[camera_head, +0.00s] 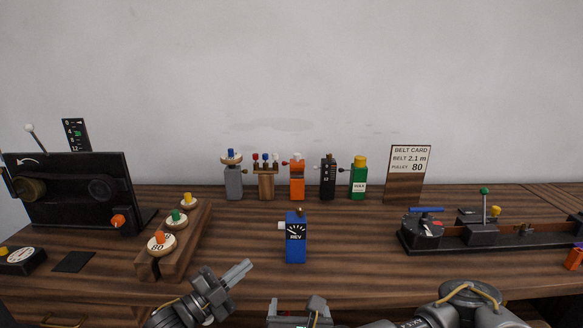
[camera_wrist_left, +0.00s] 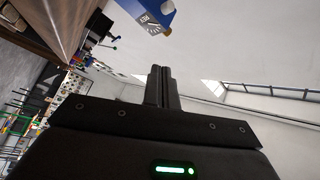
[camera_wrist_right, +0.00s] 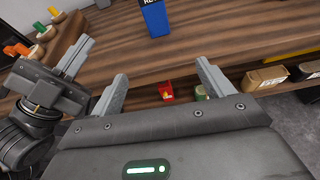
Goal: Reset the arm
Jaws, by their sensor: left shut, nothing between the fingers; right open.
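My left gripper (camera_head: 243,268) is in front of the bench edge in the head view, pointing up and right. Its fingers (camera_wrist_left: 161,72) are together and empty in the left wrist view. My right gripper (camera_head: 296,303) is at the bottom middle of the head view. Its fingers stand apart with nothing between them in the right wrist view (camera_wrist_right: 162,80). That view also shows my left gripper (camera_wrist_right: 74,58) close by on the left. A blue box marked REV (camera_head: 296,240) stands upright on the bench beyond both grippers, touched by neither.
A wooden rack (camera_head: 188,243) with numbered pulleys and a black belt machine (camera_head: 75,190) are at left. Several small coloured devices, including an orange one (camera_head: 297,181), line the back. A belt card (camera_head: 409,165) stands behind a black-based rig (camera_head: 460,236) at right.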

